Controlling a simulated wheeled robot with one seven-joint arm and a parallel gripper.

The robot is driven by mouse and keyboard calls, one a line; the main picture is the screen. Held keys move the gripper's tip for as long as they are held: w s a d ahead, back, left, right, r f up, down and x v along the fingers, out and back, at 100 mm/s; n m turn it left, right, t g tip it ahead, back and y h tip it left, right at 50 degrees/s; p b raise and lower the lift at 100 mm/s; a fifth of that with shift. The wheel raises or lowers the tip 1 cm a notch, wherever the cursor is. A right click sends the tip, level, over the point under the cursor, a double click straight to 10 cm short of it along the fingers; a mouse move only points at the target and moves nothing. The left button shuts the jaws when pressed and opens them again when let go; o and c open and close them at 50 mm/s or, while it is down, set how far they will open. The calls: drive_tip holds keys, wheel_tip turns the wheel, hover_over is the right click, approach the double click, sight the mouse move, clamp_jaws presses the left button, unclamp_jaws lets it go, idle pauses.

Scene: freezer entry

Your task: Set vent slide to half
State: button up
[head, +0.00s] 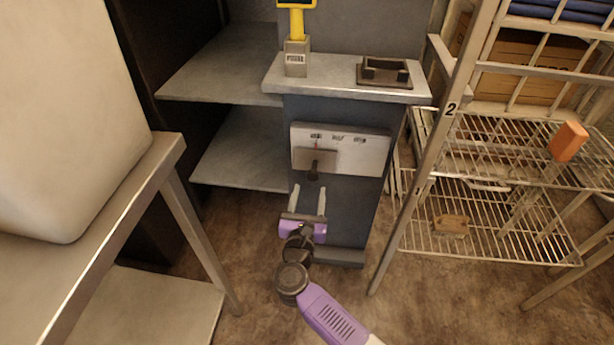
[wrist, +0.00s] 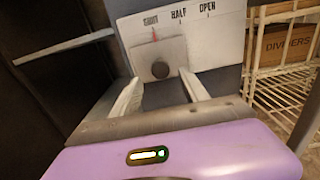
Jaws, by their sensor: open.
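The vent panel (head: 361,152) is a white plate on the front of a dark grey pedestal. In the wrist view the panel (wrist: 218,40) carries the labels SHUT, HALF and OPEN from left to right. The vent slide (head: 303,158) is a grey plate with a dark knob (head: 314,172). In the wrist view the slide (wrist: 172,57) has a red pointer under SHUT, and its round knob (wrist: 160,69) faces me. My gripper (head: 308,191) is open and empty, just below and in front of the knob. In the wrist view the fingers (wrist: 158,90) lie either side of the knob's line, apart from it.
The pedestal top (head: 340,90) holds a yellow-handled device (head: 297,45) and a dark tray (head: 384,72). A wire rack (head: 480,220) stands close on the right, with an orange block (head: 568,141). A metal table (head: 110,215) stands on the left. Floor shows around the pedestal.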

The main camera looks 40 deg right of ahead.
sight(313, 177)
drive_tip(key=b+x, duration=0.1)
drive_tip(key=x, duration=0.6)
drive_tip(key=shift+w+d, duration=0.2)
drive_tip(key=shift+d, duration=0.1)
clamp_jaws()
idle(1.2)
